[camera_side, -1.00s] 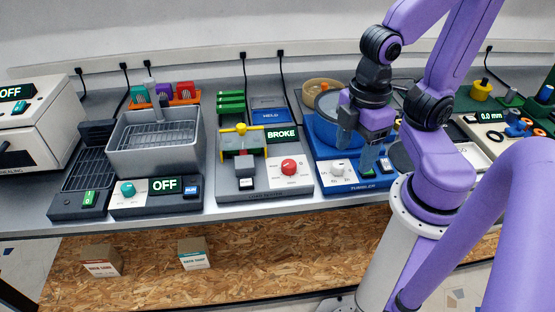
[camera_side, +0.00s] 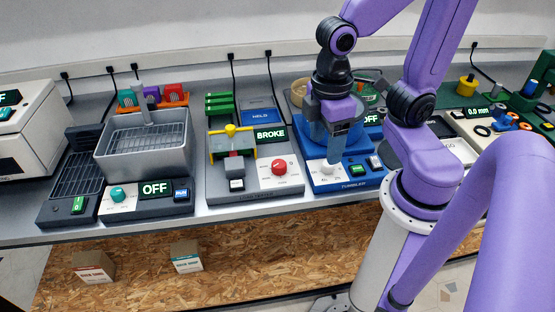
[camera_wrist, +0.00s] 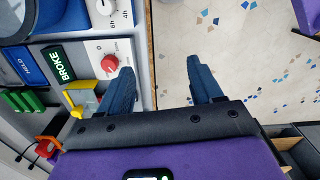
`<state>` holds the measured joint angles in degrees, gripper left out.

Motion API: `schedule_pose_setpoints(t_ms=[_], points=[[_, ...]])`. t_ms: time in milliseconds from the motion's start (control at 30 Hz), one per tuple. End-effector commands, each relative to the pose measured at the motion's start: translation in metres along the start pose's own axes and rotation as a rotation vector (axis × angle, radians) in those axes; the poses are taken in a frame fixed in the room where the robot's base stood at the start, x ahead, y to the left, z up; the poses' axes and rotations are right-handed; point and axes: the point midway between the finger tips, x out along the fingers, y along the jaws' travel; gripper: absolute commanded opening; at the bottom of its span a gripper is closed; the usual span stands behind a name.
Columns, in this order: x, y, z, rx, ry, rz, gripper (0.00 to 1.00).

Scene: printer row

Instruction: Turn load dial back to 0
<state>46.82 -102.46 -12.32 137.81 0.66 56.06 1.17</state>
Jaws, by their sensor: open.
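The red load dial (camera_side: 279,167) sits on the white panel of the grey load tester, below a lit BROKE display (camera_side: 271,134). A 0 is printed beside it; its exact setting is too small to tell. In the wrist view the load dial (camera_wrist: 110,63) lies left of my left-hand finger, outside the jaws. My gripper (camera_side: 335,158) is open and empty. In the side view it is right of the dial, over the blue tumbler's front panel. In the wrist view my gripper (camera_wrist: 162,72) has the bench edge and floor between its fingers.
The tumbler's white knob (camera_side: 327,167) is close to my fingers in the side view; whether they touch is unclear. A yellow clamp knob (camera_side: 230,130) stands left of the dial. A grey basin (camera_side: 145,150) is farther left.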

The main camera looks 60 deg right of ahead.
Motion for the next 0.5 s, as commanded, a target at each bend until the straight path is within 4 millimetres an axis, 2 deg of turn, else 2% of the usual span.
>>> schedule_pose_setpoints(t_ms=[33, 200, 500], points=[[-0.002, 0.009, -0.01, 0.053, -0.02, -0.004, 0.65], [-0.007, 0.039, -0.037, 0.22, -0.082, -0.021, 0.65], [-0.011, 0.098, -0.073, 0.509, -0.187, -0.07, 0.65]])
